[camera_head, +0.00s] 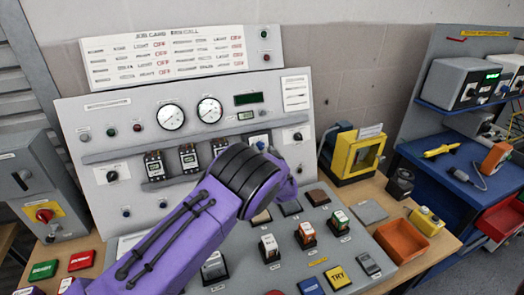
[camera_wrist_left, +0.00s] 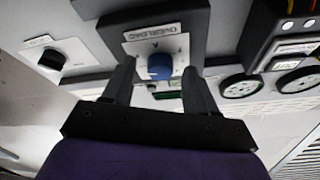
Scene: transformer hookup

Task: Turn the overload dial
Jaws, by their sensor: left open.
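The overload dial (camera_wrist_left: 160,66) is a blue knob on a white plate labelled OVERLOAD, set on a dark grey block. In the head view a small blue knob (camera_head: 260,144) shows on the upright panel just above my left wrist. My left gripper (camera_wrist_left: 158,70) is open, with its two dark fingers pointing at the panel. In the wrist view one finger appears on each side of the blue knob, with gaps between; whether they touch it or reach its depth I cannot tell. In the head view my purple left arm hides the fingers.
A black knob on a white plate (camera_wrist_left: 52,60) sits beside the dial block. The panel (camera_head: 85,120) also carries round gauges (camera_head: 171,117) and several breaker-like units (camera_head: 189,158). A sloped desk below holds switches and blocks. An orange tray (camera_head: 401,241) stands at right.

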